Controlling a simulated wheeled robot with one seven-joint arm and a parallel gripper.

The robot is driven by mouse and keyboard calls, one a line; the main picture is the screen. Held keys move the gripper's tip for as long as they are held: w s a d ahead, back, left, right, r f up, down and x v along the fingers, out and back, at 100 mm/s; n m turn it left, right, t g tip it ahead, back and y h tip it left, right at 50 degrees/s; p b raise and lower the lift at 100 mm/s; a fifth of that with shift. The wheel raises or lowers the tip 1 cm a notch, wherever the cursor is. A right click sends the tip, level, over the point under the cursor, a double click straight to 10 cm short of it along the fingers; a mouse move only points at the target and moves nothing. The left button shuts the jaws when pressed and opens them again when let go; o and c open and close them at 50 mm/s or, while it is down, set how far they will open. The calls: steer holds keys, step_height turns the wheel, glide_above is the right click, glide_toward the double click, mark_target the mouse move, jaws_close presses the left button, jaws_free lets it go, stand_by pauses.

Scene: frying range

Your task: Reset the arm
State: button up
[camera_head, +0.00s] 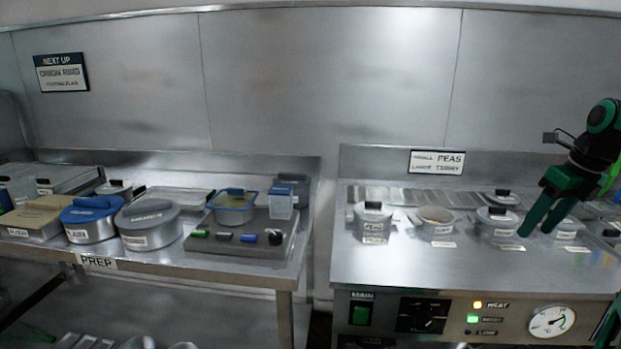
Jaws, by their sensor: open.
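My gripper (538,217) shows at the right of the head view, on the end of my dark arm with green parts. Its two green fingers point down and to the left and stand apart, with nothing seen between them. They are over the right part of the steel range counter (400,262). A lidded pot (497,222) is just left of the fingers, and another pot (567,229) is just right of them. I cannot tell whether the fingers touch either one.
Left of the lidded pot stand an open pot (436,219) and a lidded canister (373,222). A control panel with a dial (552,321) fronts the range. A gap separates the range from the crowded prep table (238,275), which holds a blue-lidded pot (90,220).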

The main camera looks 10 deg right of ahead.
steer(key=s+a+f+n+g, duration=0.1)
steer(key=s+a+f+n, duration=0.4)
steer(key=s+a+n, duration=0.4)
steer(key=s+a+f+n+g, duration=0.2)
steer(key=s+a+f+n, duration=0.3)
steer(key=n, duration=1.4)
steer(key=shift+s+a+f+h, duration=0.15)
steer(key=shift+s+a+h, duration=0.25)
steer(key=shift+s+a, duration=2.65)
steer(key=shift+s+d, duration=0.8)
steer(key=shift+d, duration=0.15)
steer(key=shift+w+f, duration=0.25)
steer(key=shift+w, duration=0.25)
